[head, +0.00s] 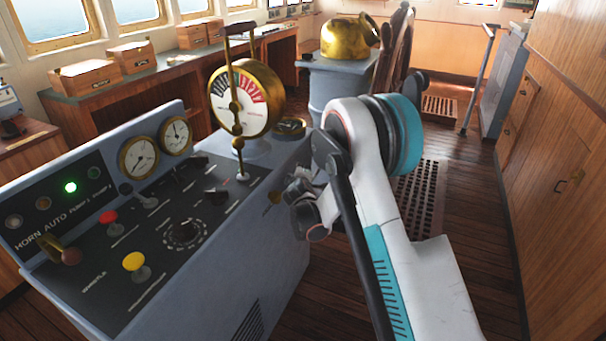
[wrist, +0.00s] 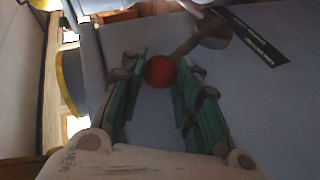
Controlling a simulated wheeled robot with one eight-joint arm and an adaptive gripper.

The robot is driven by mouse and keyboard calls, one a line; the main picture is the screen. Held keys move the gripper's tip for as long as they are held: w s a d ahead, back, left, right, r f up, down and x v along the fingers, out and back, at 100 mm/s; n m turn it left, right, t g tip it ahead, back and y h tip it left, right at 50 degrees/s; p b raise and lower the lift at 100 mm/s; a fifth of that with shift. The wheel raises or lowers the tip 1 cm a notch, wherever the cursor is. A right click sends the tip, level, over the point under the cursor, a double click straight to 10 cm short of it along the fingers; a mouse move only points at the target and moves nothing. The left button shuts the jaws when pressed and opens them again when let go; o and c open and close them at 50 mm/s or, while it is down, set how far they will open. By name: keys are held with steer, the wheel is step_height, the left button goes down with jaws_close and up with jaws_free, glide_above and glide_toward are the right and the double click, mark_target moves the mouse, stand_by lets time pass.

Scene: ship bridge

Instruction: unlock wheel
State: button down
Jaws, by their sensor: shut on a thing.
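In the wrist view an orange-red ball knob (wrist: 164,71) sits on the end of a short lever (wrist: 190,42) that runs up and right to a round hub (wrist: 211,33) on a grey-blue surface. My gripper (wrist: 162,62) has its two green-padded fingers on either side of the knob, shut on it. In the head view my gripper (head: 310,205) is beside the right side of the console, partly behind my arm; the knob is hidden there. Brown curved parts (head: 392,55), perhaps the wheel seen edge-on, stand beyond my arm.
A grey-blue console (head: 215,265) with knobs and gauges stands at left, carrying a brass telegraph (head: 250,95). A brass-topped pedestal (head: 345,38) is behind. A dark label plate (wrist: 252,38) is by the lever. Wooden cabinets (head: 560,150) line the right; floor between is open.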

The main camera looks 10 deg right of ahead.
steer(key=shift+s+a+f+t, duration=0.25)
steer(key=shift+s+f+t, duration=0.05)
steer(key=shift+s+f, duration=0.05)
steer(key=shift+f, duration=0.1)
stand_by(0.3)
steer(key=c, duration=1.2)
jaws_free()
steer(key=v, duration=1.2)
steer(key=shift+a, duration=0.2)
